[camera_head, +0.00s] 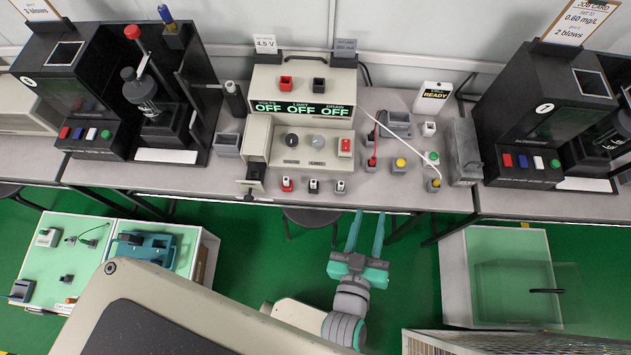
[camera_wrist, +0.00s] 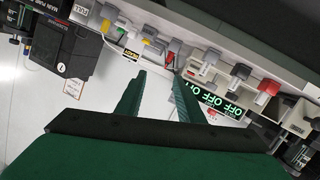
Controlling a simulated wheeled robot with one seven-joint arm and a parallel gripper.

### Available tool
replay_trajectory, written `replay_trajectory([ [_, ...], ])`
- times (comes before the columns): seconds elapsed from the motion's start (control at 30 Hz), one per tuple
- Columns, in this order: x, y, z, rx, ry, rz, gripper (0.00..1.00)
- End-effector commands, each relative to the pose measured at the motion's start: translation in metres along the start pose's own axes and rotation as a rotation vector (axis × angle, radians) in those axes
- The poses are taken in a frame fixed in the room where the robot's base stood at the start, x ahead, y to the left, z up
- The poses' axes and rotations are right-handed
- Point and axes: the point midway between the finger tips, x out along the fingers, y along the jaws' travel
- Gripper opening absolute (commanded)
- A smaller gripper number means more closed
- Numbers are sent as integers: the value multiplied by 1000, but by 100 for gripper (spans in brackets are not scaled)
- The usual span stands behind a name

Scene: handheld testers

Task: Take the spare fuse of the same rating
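My gripper (camera_head: 368,213) is open and empty, above the green floor in front of the bench; its two teal fingers are apart. Its fingers also show apart in the wrist view (camera_wrist: 156,76), with nothing between them. I cannot make out a fuse or any fuse rating in either view. The beige power supply unit (camera_head: 260,134) stands mid-bench, beyond my gripper, with green OFF displays (camera_head: 300,108). It also shows in the wrist view (camera_wrist: 288,116). Small red, black and white-topped parts (camera_head: 313,185) sit along its front.
A black tester (camera_head: 100,88) stands left and another (camera_head: 515,110) right on the bench (camera_head: 400,203). Wired blocks (camera_head: 398,165) and a grey box (camera_head: 464,152) stand between. Low cabinets stand left (camera_head: 80,258), with small parts on top, and right (camera_head: 455,270).

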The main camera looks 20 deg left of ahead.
Motion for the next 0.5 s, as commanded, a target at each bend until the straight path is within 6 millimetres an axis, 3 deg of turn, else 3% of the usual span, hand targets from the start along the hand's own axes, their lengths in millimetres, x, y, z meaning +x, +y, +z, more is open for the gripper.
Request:
replay_trajectory([
  [0.03, 22, 6, -11, -30, 20, 8, 34],
  [0.2, 80, 31, -45, -94, 48, 80, 34],
  [0.5, 157, 77, -123, -56, 88, 290, 34],
])
